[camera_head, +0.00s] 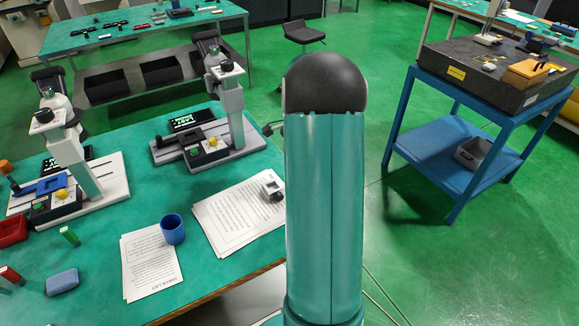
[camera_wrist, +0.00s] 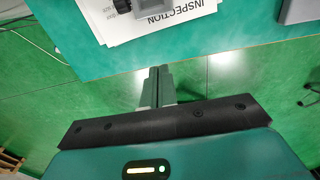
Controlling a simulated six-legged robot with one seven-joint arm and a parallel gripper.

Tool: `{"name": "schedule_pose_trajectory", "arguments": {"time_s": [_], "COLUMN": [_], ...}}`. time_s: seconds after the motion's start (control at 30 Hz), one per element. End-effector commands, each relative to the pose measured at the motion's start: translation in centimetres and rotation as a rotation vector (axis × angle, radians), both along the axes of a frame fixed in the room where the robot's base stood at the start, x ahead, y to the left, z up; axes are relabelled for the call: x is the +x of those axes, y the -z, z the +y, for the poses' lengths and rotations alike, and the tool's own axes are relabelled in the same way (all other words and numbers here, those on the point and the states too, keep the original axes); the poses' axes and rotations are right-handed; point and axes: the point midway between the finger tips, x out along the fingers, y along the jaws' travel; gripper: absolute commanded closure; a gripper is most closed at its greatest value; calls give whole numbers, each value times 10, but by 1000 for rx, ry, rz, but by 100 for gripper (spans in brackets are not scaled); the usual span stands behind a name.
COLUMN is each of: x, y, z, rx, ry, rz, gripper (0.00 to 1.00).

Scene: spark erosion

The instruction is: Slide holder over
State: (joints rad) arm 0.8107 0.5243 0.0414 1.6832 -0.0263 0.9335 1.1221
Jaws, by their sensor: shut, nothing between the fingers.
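Two small bench machines stand on the green table (camera_head: 110,222) in the head view. The left machine (camera_head: 75,150) has a blue holder-like piece (camera_head: 42,187) on its pale base. The right machine (camera_head: 232,105) has a dark bar-shaped piece (camera_head: 172,139) on its base. I cannot tell which piece is the holder. My gripper (camera_wrist: 158,84) shows in the wrist view, with its fingers together and empty, beside the table's edge. In the head view my arm hides it.
A blue cup (camera_head: 173,229) stands by the checklist (camera_head: 150,262). A red bin (camera_head: 12,231) sits at the left. A blue cart (camera_head: 440,155) stands right, with open green floor between.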

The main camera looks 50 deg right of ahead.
Motion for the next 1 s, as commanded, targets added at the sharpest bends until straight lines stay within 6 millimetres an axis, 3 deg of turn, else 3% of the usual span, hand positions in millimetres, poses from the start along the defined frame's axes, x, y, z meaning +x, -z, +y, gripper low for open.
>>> {"name": "schedule_pose_trajectory", "arguments": {"time_s": [0.47, 0.7, 1.0], "x": [-2, 10, 11], "y": [91, 89, 90], "z": [-1, 30, 37], "rx": [4, 1, 1], "ry": [-2, -5, -3], "rz": [3, 0, 1], "gripper": [100, 100, 100]}}
